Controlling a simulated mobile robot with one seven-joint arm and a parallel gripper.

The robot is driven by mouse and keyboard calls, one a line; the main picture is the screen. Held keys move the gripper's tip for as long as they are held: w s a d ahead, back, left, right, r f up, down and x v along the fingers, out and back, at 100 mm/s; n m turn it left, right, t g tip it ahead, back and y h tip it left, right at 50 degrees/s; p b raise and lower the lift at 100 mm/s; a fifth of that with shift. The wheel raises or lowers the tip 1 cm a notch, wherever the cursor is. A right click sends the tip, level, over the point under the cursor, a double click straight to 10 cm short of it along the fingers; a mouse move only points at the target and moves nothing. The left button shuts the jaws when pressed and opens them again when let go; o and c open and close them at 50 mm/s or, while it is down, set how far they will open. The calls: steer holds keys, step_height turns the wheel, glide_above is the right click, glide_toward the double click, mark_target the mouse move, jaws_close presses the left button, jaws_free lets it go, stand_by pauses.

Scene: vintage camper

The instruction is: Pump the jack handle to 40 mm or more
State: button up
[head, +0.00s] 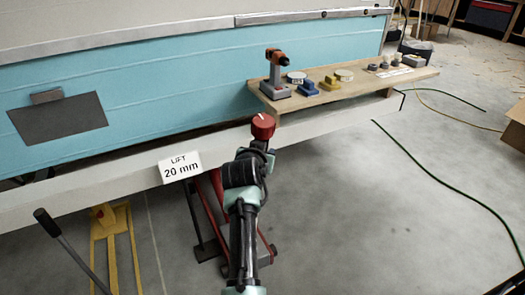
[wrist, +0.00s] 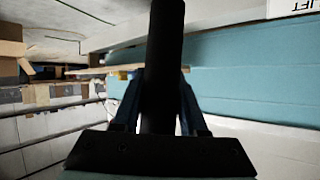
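A white sign (head: 181,168) on the sill reads LIFT 20 mm. A red jack (head: 211,212) stands on the floor below the sill, partly hidden by my arm. In the wrist view a thick dark bar, seemingly the jack handle (wrist: 163,60), runs between the two blue fingers of my gripper (wrist: 161,78). The fingers sit close on both its sides and appear shut on it. In the head view my gripper's fingers and the held part of the handle cannot be made out clearly. A red rounded piece (head: 263,126) shows at the arm's far end.
A grey lever with a black grip (head: 47,223) rises at the lower left, near a yellow stand (head: 110,222). A wooden shelf (head: 300,103) behind holds a drill (head: 276,75) and small items. A green hose (head: 430,175) crosses the floor at right, which is otherwise mostly open.

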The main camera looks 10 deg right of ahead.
steer(key=o, duration=0.4)
steer(key=shift+w+a+r, duration=0.35)
steer(key=shift+a+r, duration=0.05)
steer(key=shift+r, duration=0.1)
steer(key=shift+o, duration=0.2)
steer(key=shift+s+a, duration=0.1)
steer(key=shift+s+a+r+p, duration=0.1)
steer(key=shift+s+p, duration=0.1)
steer(key=shift+p, duration=0.2)
steer(key=p+v, duration=0.4)
steer(key=v, duration=0.8)
steer(key=shift+s+d+f, duration=0.3)
steer(key=shift+f, duration=0.05)
